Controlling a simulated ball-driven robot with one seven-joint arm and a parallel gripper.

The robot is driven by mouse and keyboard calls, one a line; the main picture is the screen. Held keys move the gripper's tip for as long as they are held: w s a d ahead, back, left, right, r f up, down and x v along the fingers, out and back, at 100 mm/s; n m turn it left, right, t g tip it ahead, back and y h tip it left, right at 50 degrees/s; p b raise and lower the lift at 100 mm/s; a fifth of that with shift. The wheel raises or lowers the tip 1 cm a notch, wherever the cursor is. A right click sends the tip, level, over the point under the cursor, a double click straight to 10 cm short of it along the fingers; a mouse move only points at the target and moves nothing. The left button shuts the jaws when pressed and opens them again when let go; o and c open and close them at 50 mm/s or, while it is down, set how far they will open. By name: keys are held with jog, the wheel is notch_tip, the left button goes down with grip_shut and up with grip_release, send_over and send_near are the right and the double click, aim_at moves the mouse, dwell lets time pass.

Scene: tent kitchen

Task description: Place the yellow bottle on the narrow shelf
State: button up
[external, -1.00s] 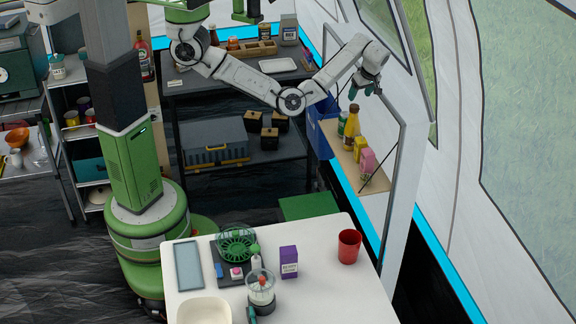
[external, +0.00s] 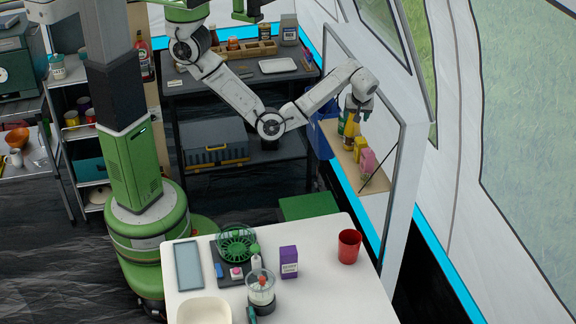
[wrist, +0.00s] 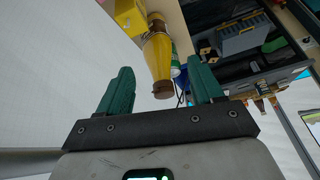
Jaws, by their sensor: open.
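The yellow bottle (external: 350,133) with a brown cap stands on the narrow shelf (external: 375,200) on the right wall, partly hidden by my gripper in the external view. My gripper (external: 358,111) is directly above it, pointing down. In the wrist view the bottle (wrist: 158,55) shows between and beyond the green fingers of my gripper (wrist: 158,88), its cap (wrist: 163,90) close to the fingertip line. The fingers are wide apart with nothing held between them.
A green bottle (external: 342,123) stands close beside the yellow bottle. A yellow box (external: 360,146) and a pink item (external: 368,161) stand nearer on the shelf. A grey-framed panel (external: 408,150) borders it. The white table (external: 330,290) in front holds several items.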

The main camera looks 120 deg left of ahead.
jog(key=s+d+f+m+t, duration=0.1)
jog(key=s+d+f+m, duration=0.1)
jog(key=d+f+m, duration=0.45)
jog(key=s+d+f+m+t, duration=0.2)
jog(key=s+d+f+m, duration=0.15)
jog(key=d, duration=0.65)
jog(key=s+d+f+m+t, duration=0.1)
jog(key=d+f+m, duration=0.35)
jog(key=d, duration=0.45)
jog(key=s+d+f+m+h, duration=0.1)
jog(key=s+d+m+h, duration=0.3)
jog(key=s+d+m, duration=0.6)
jog(key=s+d, duration=0.5)
jog(key=d, duration=0.4)
jog(key=shift+s+d+h, duration=0.25)
jog(key=shift+s+h, duration=0.05)
notch_tip(320, 180, down, 48)
jog(key=b, duration=4.7)
jog(key=shift+r, duration=0.2)
